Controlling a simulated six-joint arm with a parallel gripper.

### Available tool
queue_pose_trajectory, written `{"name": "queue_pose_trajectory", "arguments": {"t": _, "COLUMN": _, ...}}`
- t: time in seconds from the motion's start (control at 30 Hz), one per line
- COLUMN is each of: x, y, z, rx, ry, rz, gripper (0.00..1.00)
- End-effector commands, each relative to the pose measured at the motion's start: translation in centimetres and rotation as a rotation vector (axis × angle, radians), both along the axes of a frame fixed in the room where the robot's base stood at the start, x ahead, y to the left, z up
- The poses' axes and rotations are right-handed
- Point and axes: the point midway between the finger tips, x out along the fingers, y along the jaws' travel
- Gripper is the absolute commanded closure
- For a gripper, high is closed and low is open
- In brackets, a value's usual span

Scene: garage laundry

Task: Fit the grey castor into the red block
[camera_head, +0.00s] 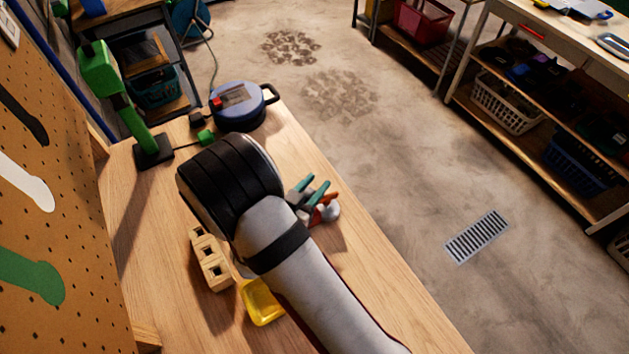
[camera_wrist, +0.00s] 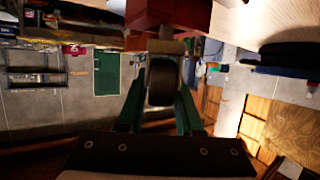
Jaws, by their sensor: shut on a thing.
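My gripper (camera_wrist: 163,84) shows in the wrist view, its two green fingers closed on both sides of the castor. The grey castor (camera_wrist: 162,92) has a dark wheel between the fingers and a pale grey mount pointing toward the top of the picture. The red block (camera_wrist: 170,17) is at the top centre of the wrist view, just beyond the mount. The mount's far end meets the block's edge in the picture; I cannot tell whether they touch or whether the mount is inside. In the head view my arm covers much of this area, and I cannot make out the castor or block surely.
On the wooden bench (camera_head: 160,205) are a pale block with square holes (camera_head: 211,260), a yellow tray (camera_head: 262,302), a blue reel (camera_head: 240,112) and a green stand (camera_head: 122,100). Small teal and red-orange parts (camera_head: 318,200) show beside my arm. A pegboard (camera_head: 70,190) bounds the left.

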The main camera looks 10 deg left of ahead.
Motion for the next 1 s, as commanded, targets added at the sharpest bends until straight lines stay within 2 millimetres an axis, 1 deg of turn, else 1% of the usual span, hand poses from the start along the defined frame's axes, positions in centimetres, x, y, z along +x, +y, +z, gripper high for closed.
{"name": "queue_pose_trajectory", "arguments": {"t": 0.2, "x": 0.0, "y": 0.0, "z": -0.8, "rx": -0.001, "ry": 0.001, "rz": -0.001, "gripper": 1.0}}
{"name": "queue_pose_trajectory", "arguments": {"t": 0.37, "x": -0.1, "y": -0.1, "z": -0.9, "rx": -0.001, "ry": 0.003, "rz": -0.002, "gripper": 1.0}}
{"name": "queue_pose_trajectory", "arguments": {"t": 0.4, "x": -0.1, "y": -0.1, "z": -0.9, "rx": -0.001, "ry": 0.004, "rz": -0.002, "gripper": 0.6}}
{"name": "queue_pose_trajectory", "arguments": {"t": 0.57, "x": 0.0, "y": 0.0, "z": -0.8, "rx": -0.001, "ry": 0.002, "rz": -0.001, "gripper": 0.31}}
{"name": "queue_pose_trajectory", "arguments": {"t": 0.87, "x": -0.1, "y": 0.0, "z": -0.7, "rx": -0.001, "ry": 0.001, "rz": 0.0, "gripper": 0.3}}
{"name": "queue_pose_trajectory", "arguments": {"t": 0.93, "x": -0.6, "y": 0.2, "z": -0.5, "rx": 0.0, "ry": 0.001, "rz": 0.002, "gripper": 0.3}}
{"name": "queue_pose_trajectory", "arguments": {"t": 1.0, "x": -1.6, "y": 0.5, "z": -0.1, "rx": 0.001, "ry": 0.001, "rz": 0.004, "gripper": 0.3}}
